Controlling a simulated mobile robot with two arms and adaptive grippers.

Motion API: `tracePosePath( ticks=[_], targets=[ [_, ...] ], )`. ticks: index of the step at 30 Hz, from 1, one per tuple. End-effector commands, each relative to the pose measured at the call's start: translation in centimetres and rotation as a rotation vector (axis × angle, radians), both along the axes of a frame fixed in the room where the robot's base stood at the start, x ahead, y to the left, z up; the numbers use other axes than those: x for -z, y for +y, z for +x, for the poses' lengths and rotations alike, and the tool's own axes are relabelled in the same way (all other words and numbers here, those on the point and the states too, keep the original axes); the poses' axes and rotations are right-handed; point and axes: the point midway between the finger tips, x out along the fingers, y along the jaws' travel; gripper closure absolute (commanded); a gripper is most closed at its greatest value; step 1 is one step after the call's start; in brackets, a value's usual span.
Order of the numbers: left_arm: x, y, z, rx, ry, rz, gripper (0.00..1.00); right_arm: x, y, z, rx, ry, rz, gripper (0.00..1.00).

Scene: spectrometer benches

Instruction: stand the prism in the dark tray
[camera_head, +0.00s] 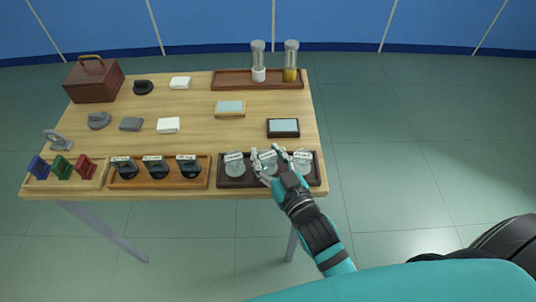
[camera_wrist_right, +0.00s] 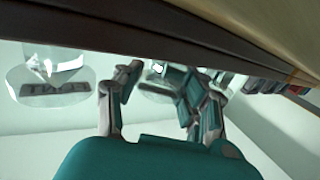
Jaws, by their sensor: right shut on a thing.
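The dark tray (camera_head: 236,184) lies at the front right of the table. Clear glass pieces stand in it beside small white labels: one at the left (camera_head: 235,168), one at the right (camera_head: 303,168). My right gripper (camera_head: 270,160) is over the middle of the tray, its fingers shut around a clear piece that looks like the prism (camera_wrist_right: 158,70). The fingers hide most of this piece, and I cannot tell whether it touches the tray floor. In the right wrist view another glass piece with a label (camera_wrist_right: 50,85) shows left of the fingers. My left gripper is out of view.
An orange-brown tray (camera_head: 135,184) with several black mounts is left of the dark tray, then a light tray (camera_head: 50,183) with coloured frames. A dark-rimmed pad (camera_head: 283,128) lies behind my gripper. A rack (camera_head: 230,84) with two cylinders stands at the back.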

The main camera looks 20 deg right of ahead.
Motion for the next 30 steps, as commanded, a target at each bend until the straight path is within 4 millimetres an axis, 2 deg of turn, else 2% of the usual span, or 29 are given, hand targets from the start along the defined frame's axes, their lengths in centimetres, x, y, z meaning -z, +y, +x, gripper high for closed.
tracePosePath(
  ticks=[2, 3, 6, 15, 17, 20, 30],
  targets=[
    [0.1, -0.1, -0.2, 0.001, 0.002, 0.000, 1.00, 0.3, 0.0, 0.0, 0.000, 0.000, 0.000, 0.95],
    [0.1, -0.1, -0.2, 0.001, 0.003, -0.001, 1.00, 0.3, 0.0, 0.0, 0.000, 0.000, 0.000, 0.58],
    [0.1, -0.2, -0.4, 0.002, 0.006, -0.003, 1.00, 0.2, 0.0, 0.0, 0.000, 0.000, 0.000, 0.48],
    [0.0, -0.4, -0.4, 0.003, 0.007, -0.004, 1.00, -0.1, 0.0, 0.0, 0.000, -0.001, 0.000, 0.48],
    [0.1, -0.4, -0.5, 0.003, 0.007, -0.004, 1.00, 0.1, -0.1, -0.5, 0.000, 0.003, 0.000, 0.48],
    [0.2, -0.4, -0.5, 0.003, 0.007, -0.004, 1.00, 0.1, -0.3, -2.0, 0.000, 0.004, -0.001, 0.48],
    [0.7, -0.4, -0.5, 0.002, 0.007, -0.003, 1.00, -0.3, -1.3, -8.8, 0.001, 0.005, -0.001, 0.48]
  ],
)
